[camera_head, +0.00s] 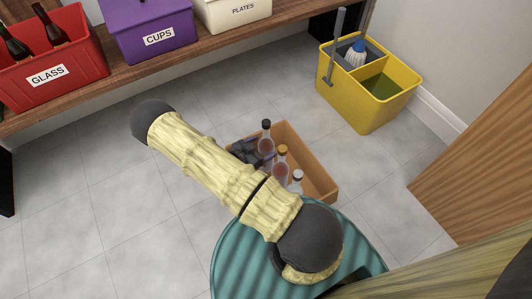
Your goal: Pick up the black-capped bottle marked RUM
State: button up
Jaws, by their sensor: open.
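The black-capped bottle (266,143) stands in an open brown box on the floor. Its body holds reddish-brown contents, and I cannot read its label. Beside it in the box stand a yellow-capped bottle (281,164) and a pale-capped bottle (297,181). My bamboo-patterned arm crosses in front of the box and hides its left and near parts. Dark parts that look like my gripper (252,151) show past the arm, low at the box, just left of the black-capped bottle. It is open. Whether its fingers are around or beside the bottle is unclear.
The brown box (321,182) has low walls. A yellow mop bucket (372,117) with a grey handle stands behind right. A wooden shelf (189,53) carries a red GLASS crate, a purple CUPS box and a white PLATES box. Tiled floor at left is clear.

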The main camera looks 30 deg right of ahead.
aim_at(263, 131)
dwell(0.4)
jog(key=shift+r, duration=0.15)
jog(key=c, duration=1.6)
jog(key=shift+c, duration=0.2)
notch_tip(263, 131, up, 10)
jog(key=p, duration=0.6)
